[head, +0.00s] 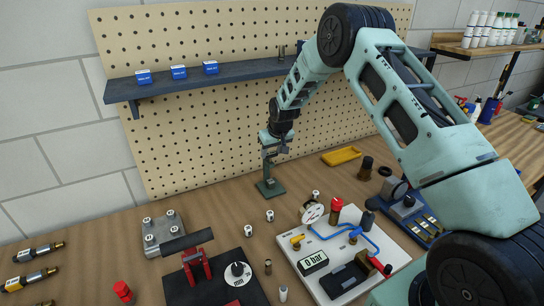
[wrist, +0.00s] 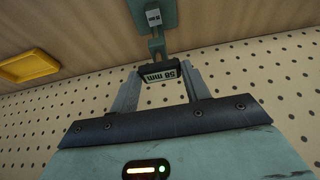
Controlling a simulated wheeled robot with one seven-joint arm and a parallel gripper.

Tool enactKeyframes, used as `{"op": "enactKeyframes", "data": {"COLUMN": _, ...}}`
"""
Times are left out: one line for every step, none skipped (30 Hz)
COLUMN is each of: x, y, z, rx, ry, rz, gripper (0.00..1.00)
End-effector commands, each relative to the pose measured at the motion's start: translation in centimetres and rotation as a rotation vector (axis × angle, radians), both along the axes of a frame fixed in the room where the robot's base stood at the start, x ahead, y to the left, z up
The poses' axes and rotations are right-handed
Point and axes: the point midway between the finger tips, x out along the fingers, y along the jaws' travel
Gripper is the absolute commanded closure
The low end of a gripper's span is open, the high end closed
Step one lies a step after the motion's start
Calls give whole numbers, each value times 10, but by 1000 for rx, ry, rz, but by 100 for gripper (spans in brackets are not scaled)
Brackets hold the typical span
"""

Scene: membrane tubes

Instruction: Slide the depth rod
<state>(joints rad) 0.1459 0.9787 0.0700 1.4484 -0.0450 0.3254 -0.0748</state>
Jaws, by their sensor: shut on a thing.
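A small green stand (head: 270,187) with a flat base stands on the bench near the pegboard. Its base also shows at the top of the wrist view (wrist: 153,17), with a small label on it. My gripper (head: 277,148) is above this stand. In the wrist view my gripper (wrist: 160,70) has its two fingers on either side of a dark block with a white label (wrist: 160,77), and is shut on it. The label appears upside down and ends in "mm". The block seems to belong to the depth rod; the rod itself is mostly hidden.
A yellow tray (head: 341,156) lies to the right of the stand. A white board (head: 395,252) with blue tubing, a gauge and a display is in front. A dark shelf (head: 235,75) with blue boxes runs behind. Several small metal parts are scattered nearby.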

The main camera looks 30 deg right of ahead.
Motion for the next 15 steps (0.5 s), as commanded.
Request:
{"op": "enactKeyframes", "data": {"x": 0, "y": 0, "z": 0, "rx": 0, "ry": 0, "rz": 0, "gripper": 94}}
{"op": "enactKeyframes", "data": {"x": 0, "y": 0, "z": 0, "rx": 0, "ry": 0, "rz": 0, "gripper": 94}}
{"op": "enactKeyframes", "data": {"x": 0, "y": 0, "z": 0, "rx": 0, "ry": 0, "rz": 0, "gripper": 94}}
{"op": "enactKeyframes", "data": {"x": 0, "y": 0, "z": 0, "rx": 0, "ry": 0, "rz": 0, "gripper": 94}}
{"op": "enactKeyframes", "data": {"x": 0, "y": 0, "z": 0, "rx": 0, "ry": 0, "rz": 0, "gripper": 48}}
{"op": "enactKeyframes", "data": {"x": 0, "y": 0, "z": -1, "rx": 0, "ry": 0, "rz": 0, "gripper": 37}}
{"op": "enactKeyframes", "data": {"x": 0, "y": 0, "z": -1, "rx": 0, "ry": 0, "rz": 0, "gripper": 31}}
{"op": "enactKeyframes", "data": {"x": 0, "y": 0, "z": -1, "rx": 0, "ry": 0, "rz": 0, "gripper": 31}}
{"op": "enactKeyframes", "data": {"x": 0, "y": 0, "z": -1, "rx": 0, "ry": 0, "rz": 0, "gripper": 31}}
{"op": "enactKeyframes", "data": {"x": 0, "y": 0, "z": -1, "rx": 0, "ry": 0, "rz": 0, "gripper": 31}}
{"op": "enactKeyframes", "data": {"x": 0, "y": 0, "z": -1, "rx": 0, "ry": 0, "rz": 0, "gripper": 31}}
{"op": "enactKeyframes", "data": {"x": 0, "y": 0, "z": -1, "rx": 0, "ry": 0, "rz": 0, "gripper": 31}}
{"op": "enactKeyframes", "data": {"x": 0, "y": 0, "z": -1, "rx": 0, "ry": 0, "rz": 0, "gripper": 31}}
{"op": "enactKeyframes", "data": {"x": 0, "y": 0, "z": -1, "rx": 0, "ry": 0, "rz": 0, "gripper": 31}}
{"op": "enactKeyframes", "data": {"x": 0, "y": 0, "z": 0, "rx": 0, "ry": 0, "rz": 0, "gripper": 31}}
